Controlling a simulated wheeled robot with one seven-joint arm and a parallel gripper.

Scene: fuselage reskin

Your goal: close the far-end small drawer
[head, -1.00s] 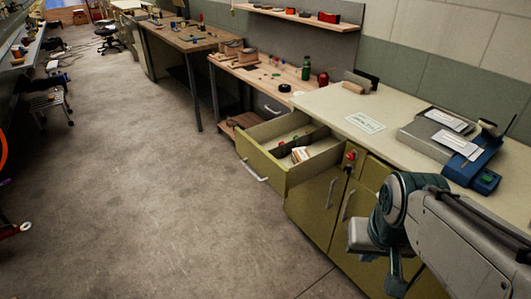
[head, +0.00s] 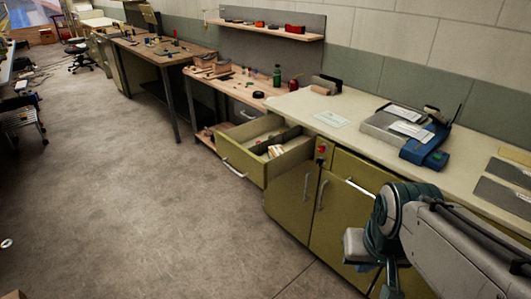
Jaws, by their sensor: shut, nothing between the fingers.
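The far-end small drawer (head: 240,169) is olive green with a pale bar handle. It is pulled well out of the far end of the green cabinet (head: 290,205), over the floor. A divider and a few small items, one whitish, show inside it. My arm (head: 395,215), grey and teal, is at the lower right in front of the cabinet's nearer part, well apart from the drawer. I cannot make out my gripper's fingers in the head view.
The cream worktop (head: 345,115) carries a paper label, a blue and grey device (head: 405,135) and dark plates. Cabinet doors with handles are shut below. A wooden workbench (head: 165,48) stands beyond the drawer.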

